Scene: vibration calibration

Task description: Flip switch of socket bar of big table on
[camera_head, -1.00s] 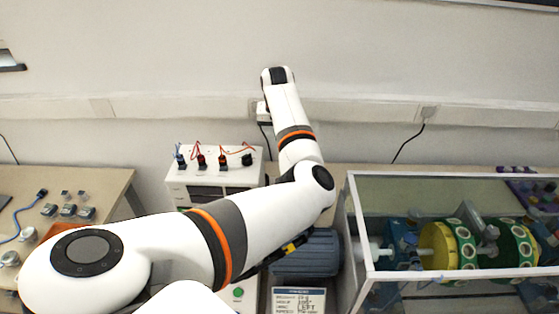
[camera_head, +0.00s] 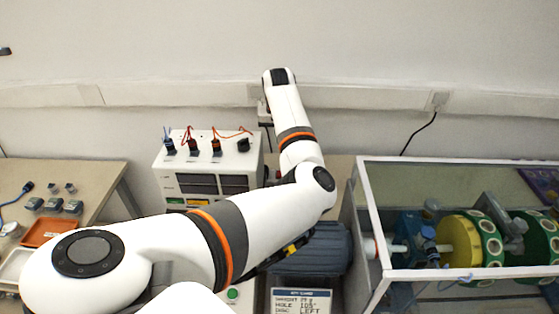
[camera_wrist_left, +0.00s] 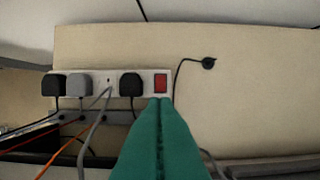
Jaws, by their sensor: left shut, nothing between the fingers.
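The socket bar (camera_wrist_left: 94,90) shows in the left wrist view as a white strip with several plugs in it, black and grey. Its red switch (camera_wrist_left: 160,83) is at the right end of the strip. My left gripper (camera_wrist_left: 161,100) has green fingers pressed together, with nothing between them. Its tips appear just below the red switch and overlap the bar's lower edge; I cannot tell whether they touch. In the head view my left arm reaches across toward the wall, and its gripper and the socket bar are hidden. My right gripper is not in view.
A white instrument box (camera_head: 208,172) with red and blue leads stands left of my arm. A framed clear case (camera_head: 459,172) with yellow and green discs is on the right. A motor (camera_head: 318,252) sits below my arm. Trays (camera_head: 45,231) and small metal parts lie at left.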

